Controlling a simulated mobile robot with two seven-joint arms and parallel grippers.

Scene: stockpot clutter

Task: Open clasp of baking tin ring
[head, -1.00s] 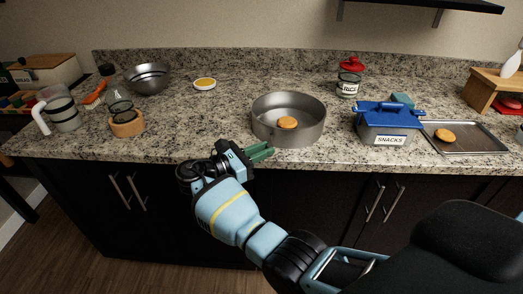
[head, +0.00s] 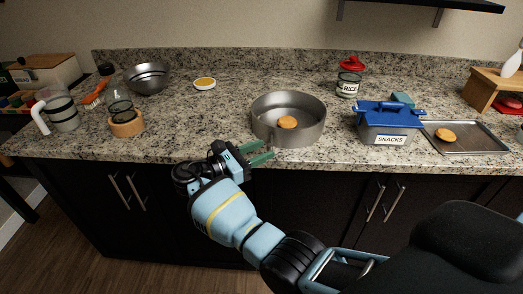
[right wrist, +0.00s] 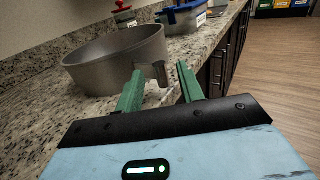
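The baking tin ring (head: 300,132) is a round grey metal wall standing on the counter, with a round cookie (head: 287,122) inside it. In the right wrist view the ring (right wrist: 110,62) is at the left, and its clasp (right wrist: 160,72) projects from the near side. My right gripper (head: 268,151) is at the counter's front edge, just left of and in front of the ring. Its green fingers are apart and empty; in the right wrist view the gripper (right wrist: 160,76) has the clasp showing beyond and between its fingertips. I cannot tell any contact. My left gripper is not in view.
A blue-lidded snacks box (head: 388,122) stands right of the ring, with a metal tray (head: 478,140) beyond it. A rice jar (head: 349,82) stands behind. A wooden-based glass jar (head: 126,124) is at the left.

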